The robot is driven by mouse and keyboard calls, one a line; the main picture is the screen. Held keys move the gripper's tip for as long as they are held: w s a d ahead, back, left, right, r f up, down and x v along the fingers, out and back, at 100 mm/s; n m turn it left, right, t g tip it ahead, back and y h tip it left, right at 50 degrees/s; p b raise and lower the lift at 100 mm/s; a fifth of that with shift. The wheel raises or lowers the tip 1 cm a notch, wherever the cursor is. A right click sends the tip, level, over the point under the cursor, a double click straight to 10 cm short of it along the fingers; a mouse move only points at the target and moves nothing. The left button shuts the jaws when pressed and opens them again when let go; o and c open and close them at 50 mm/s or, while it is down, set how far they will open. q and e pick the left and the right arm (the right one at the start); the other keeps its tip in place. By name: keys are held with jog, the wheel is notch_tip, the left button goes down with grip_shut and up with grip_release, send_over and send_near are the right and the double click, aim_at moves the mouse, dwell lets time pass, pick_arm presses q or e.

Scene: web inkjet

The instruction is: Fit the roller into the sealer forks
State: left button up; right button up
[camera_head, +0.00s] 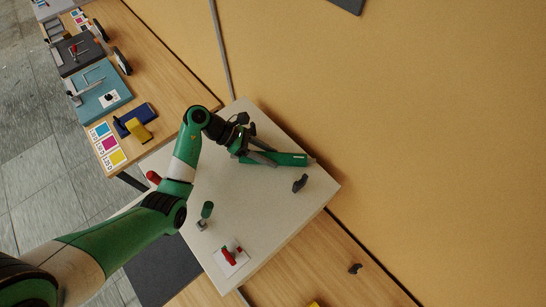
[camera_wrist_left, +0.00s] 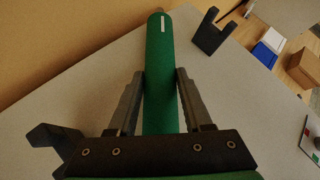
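The green roller (camera_head: 285,159) has a small white label near its far end. It also shows in the left wrist view (camera_wrist_left: 161,60), running straight away between the fingers. My left gripper (camera_wrist_left: 162,75) has one grey finger on each side of the roller, tips against its sides, and appears shut on it. The gripper shows from above in the head view (camera_head: 262,157), over the pale table. One black fork (camera_head: 300,183) stands to the right below the roller; it also shows in the left wrist view (camera_wrist_left: 212,35). Another dark fork-like part (camera_wrist_left: 48,138) is at lower left there, partly hidden by my gripper. My right gripper is not in view.
The pale tabletop (camera_head: 240,205) is mostly clear. A green-handled tool (camera_head: 206,212) and a red object on a white card (camera_head: 232,255) lie near its lower left. A wooden bench (camera_head: 165,70) with colour cards and a yellow-blue object adjoins it at upper left.

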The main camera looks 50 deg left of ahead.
pick_arm(q)
grip_shut()
jog(key=shift+r, duration=0.1)
